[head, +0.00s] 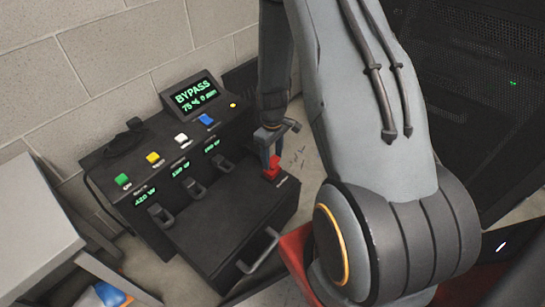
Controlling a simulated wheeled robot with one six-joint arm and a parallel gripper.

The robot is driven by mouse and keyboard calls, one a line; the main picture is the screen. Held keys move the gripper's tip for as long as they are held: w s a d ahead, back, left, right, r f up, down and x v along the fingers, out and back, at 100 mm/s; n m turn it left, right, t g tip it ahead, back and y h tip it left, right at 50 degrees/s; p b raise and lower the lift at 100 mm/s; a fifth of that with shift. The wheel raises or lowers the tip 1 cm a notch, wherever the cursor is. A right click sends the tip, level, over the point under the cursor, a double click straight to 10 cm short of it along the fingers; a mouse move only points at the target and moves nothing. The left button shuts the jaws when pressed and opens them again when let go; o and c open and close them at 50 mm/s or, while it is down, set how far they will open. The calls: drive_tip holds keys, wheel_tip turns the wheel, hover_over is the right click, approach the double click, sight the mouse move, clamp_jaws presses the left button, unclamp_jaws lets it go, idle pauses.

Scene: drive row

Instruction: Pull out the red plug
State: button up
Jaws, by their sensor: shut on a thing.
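The red plug (271,170) shows in the head view at the right end of the black console (225,215), below the display. My gripper (268,152) points down over it and is shut on it, with the fingers covering its upper part. The lower red part shows below the fingertips, close to the console's top. I cannot tell whether the plug is seated in the console or lifted a little.
Green, yellow, white and blue buttons (152,157) line the console, with several dark levers (194,187) below them. A lit display (195,96) reads BYPASS. A handle (260,252) sticks out in front. A grey cabinet (35,235) stands left; a dark rack (480,80) stands right.

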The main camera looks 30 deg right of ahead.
sight(272, 160)
drive_tip(key=shift+r+p, duration=1.2)
drive_tip(key=shift+r, duration=0.35)
drive_tip(key=o, duration=1.5)
drive_tip(key=shift+r+p, duration=0.9)
drive_tip(key=shift+r, duration=3)
